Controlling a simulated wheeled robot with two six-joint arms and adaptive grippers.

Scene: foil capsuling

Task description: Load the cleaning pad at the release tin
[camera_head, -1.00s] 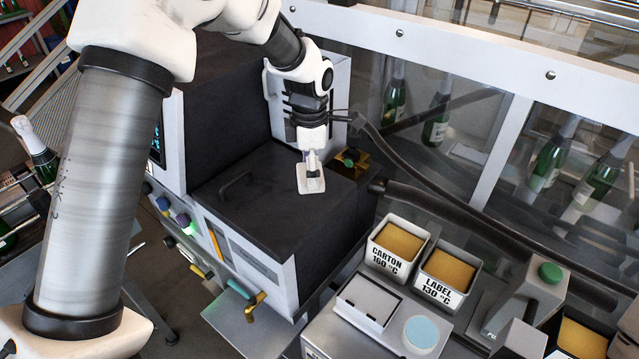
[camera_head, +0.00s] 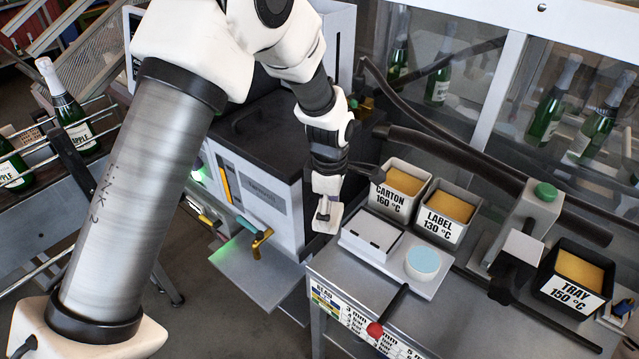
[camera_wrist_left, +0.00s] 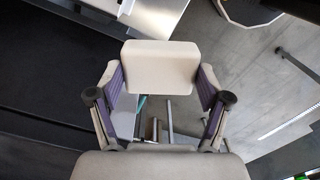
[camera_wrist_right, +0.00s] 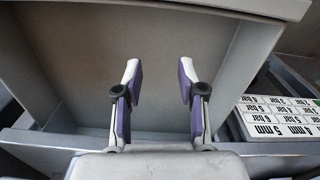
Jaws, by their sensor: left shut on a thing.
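My left gripper (camera_head: 326,205) is shut on the cleaning pad (camera_head: 328,219), a small off-white block. In the left wrist view the pad (camera_wrist_left: 160,67) sits between the two purple-lined fingers. In the head view the pad is in the air beside the machine's right front corner, left of the white square box and apart from the tin. What looks like the release tin (camera_head: 423,263) is round with a light-blue top and sits on a pale plate at the bench's left part. My right gripper (camera_wrist_right: 159,82) shows only in its wrist view, open and empty, before a grey panel.
The white square box (camera_head: 372,235) stands left of the tin. The carton pot (camera_head: 389,199) and label pot (camera_head: 440,228) stand behind. A red-knobbed lever (camera_head: 375,329) sticks out in front. Black hoses (camera_head: 450,155) run behind the pots. The dark-topped machine (camera_head: 265,140) stands left.

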